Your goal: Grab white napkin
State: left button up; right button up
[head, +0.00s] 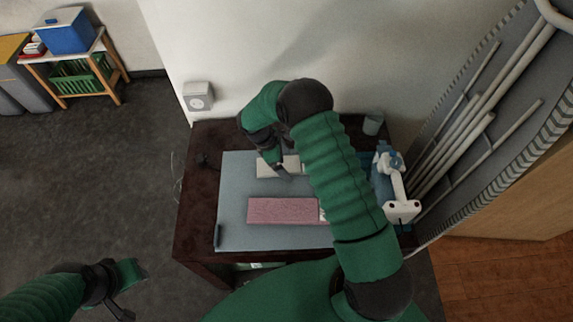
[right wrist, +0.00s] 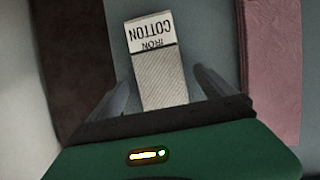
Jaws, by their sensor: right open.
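The white napkin (head: 266,168) lies on a grey-blue mat (head: 232,185) on a dark table, partly covered by my right arm in the head view. In the right wrist view the napkin (right wrist: 162,75) is a narrow pale strip with a label reading COTTON and IRON. My right gripper (head: 282,172) is over the napkin. It is open, and its fingers (right wrist: 165,90) show on either side of the strip with gaps. My left gripper (head: 125,300) is low at the left, off the table, and its fingers are unclear.
A white and blue device (head: 397,190) and a grey cup (head: 373,123) stand at the table's right side. A wall is behind the table (head: 195,225).

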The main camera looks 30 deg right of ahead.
jog(key=shift+a, duration=0.3)
jog(key=shift+c, duration=0.7)
jog(key=shift+d+f, duration=0.1)
jog(key=shift+d, duration=0.35)
jog(key=c, duration=1)
jog(key=shift+a, duration=0.1)
jog(key=c, duration=0.3)
pick_arm(q)
jog(key=shift+a+f, duration=0.1)
jog(key=shift+a, duration=0.15)
pick_arm(e)
jog(key=shift+a, duration=0.15)
